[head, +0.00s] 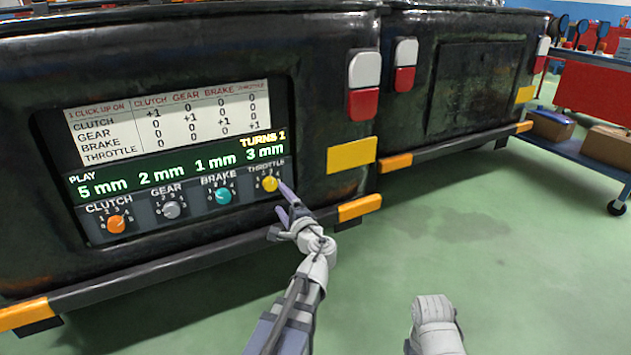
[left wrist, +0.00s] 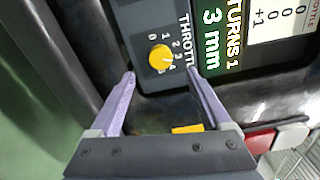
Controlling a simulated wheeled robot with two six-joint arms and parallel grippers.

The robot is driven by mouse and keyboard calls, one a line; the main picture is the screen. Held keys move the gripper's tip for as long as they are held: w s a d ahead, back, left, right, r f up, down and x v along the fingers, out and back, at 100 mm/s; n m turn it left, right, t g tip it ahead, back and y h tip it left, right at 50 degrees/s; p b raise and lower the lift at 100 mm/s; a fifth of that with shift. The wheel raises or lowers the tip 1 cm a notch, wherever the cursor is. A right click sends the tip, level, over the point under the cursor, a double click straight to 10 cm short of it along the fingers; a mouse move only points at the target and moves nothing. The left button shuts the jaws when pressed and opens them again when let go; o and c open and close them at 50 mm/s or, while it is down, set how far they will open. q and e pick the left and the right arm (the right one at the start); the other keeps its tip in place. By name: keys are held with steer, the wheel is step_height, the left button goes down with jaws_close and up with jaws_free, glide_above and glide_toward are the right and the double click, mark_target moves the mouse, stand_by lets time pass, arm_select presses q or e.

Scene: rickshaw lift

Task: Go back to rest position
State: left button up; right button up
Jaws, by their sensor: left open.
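My left gripper (head: 281,199) is open in front of the panel, just below and right of the yellow throttle knob (head: 270,184). In the left wrist view, the open fingers (left wrist: 161,74) stand apart with the yellow knob (left wrist: 160,58) showing between and beyond their tips. Nothing is held between them. The orange clutch knob (head: 116,224), grey gear knob (head: 171,209) and teal brake knob (head: 223,194) sit in a row to the left. The panel screen (head: 180,150) reads 5 mm, 2 mm, 1 mm, 3 mm and TURNS 1. My right gripper does not show.
The black vehicle body (head: 310,110) fills the left and middle, with a low bumper (head: 180,271) along its bottom edge. A blue cart (head: 590,150) with cardboard boxes stands at the right. Green floor (head: 510,260) is clear between.

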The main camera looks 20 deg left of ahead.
arm_select(q)
steer(key=s+d+n+g+h+p, duration=0.2)
steer(key=s+d+g+h+p, duration=0.2)
steer(key=s+d+p, duration=0.5)
steer(key=s+d+r+n+g+h+p, duration=0.15)
steer(key=s+d+g+h+p, duration=0.4)
steer(key=d, duration=0.65)
steer(key=s+d+n+g+h+p, duration=0.2)
steer(key=s+d+h+p, duration=0.1)
steer(key=s+d+p, duration=0.6)
step_height(320, 180, up, 36)
steer(key=w+d+p, duration=0.1)
steer(key=p, duration=3.4)
steer(key=shift+w+p, duration=0.3)
steer(key=shift+p, duration=0.05)
steer(key=shift+f+n, duration=0.1)
steer(key=shift+n, duration=0.15)
